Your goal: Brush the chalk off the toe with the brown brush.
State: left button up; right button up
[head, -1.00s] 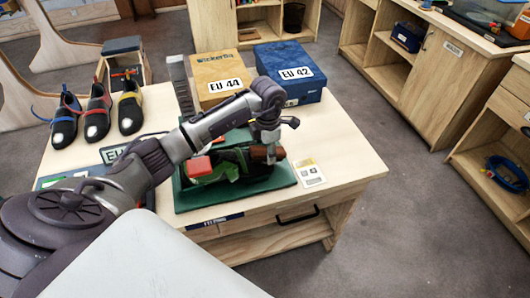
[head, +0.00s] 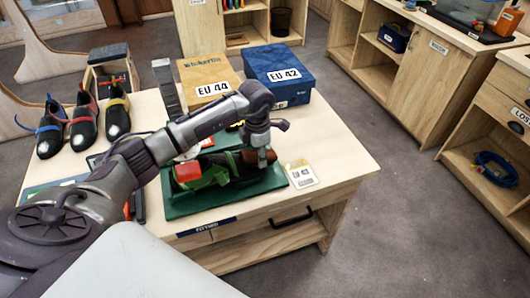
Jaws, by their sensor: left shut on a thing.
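My left gripper (head: 261,159) is shut on the brown brush (head: 248,157), whose brown body shows in small parts around the fingers. The gripper points down over the right part of the green mat (head: 180,208). A dark shoe with green parts (head: 216,176) lies on the mat under my wrist. The brush is at the shoe's right end; I cannot tell whether the two touch, and I see no chalk there clearly. My right gripper is not in view.
Three shoes with pale toe patches (head: 82,127) stand at the table's left. The EU 44 box (head: 205,72) and EU 42 box (head: 278,62) stand at the back. A small card (head: 301,175) lies right of the mat. The table's right side is clear.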

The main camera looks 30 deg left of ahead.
aim_at(248, 153)
pick_arm(q)
jog(key=shift+s+a+r+p, duration=0.25)
jog(key=shift+s+a, duration=0.15)
jog(key=shift+s, duration=0.05)
jog(key=shift+s+a+r+p, duration=0.25)
jog(key=shift+s+a, duration=0.1)
jog(key=shift+s, duration=0.1)
jog(key=shift+s+a+r, duration=0.15)
jog(key=shift+s+a, duration=0.15)
jog(key=shift+s, duration=0.2)
jog(key=shift+w+d+r+p, duration=0.3)
jog(key=shift+r+p, duration=0.25)
jog(key=shift+r, duration=0.4)
jog(key=shift+w+d+r+p, duration=0.15)
jog(key=shift+w+r+p, duration=0.3)
jog(key=shift+r, duration=0.45)
jog(key=shift+w+d+r+p, duration=0.25)
jog(key=shift+r+p, duration=0.35)
jog(key=shift+r, duration=0.35)
jog(key=shift+w+d+r+p, duration=0.2)
jog(key=shift+r+p, duration=0.2)
jog(key=shift+r, duration=0.35)
jog(key=shift+w+d+r+p, duration=0.15)
jog(key=shift+r+p, duration=0.2)
jog(key=shift+r, duration=0.35)
jog(key=shift+f, duration=0.15)
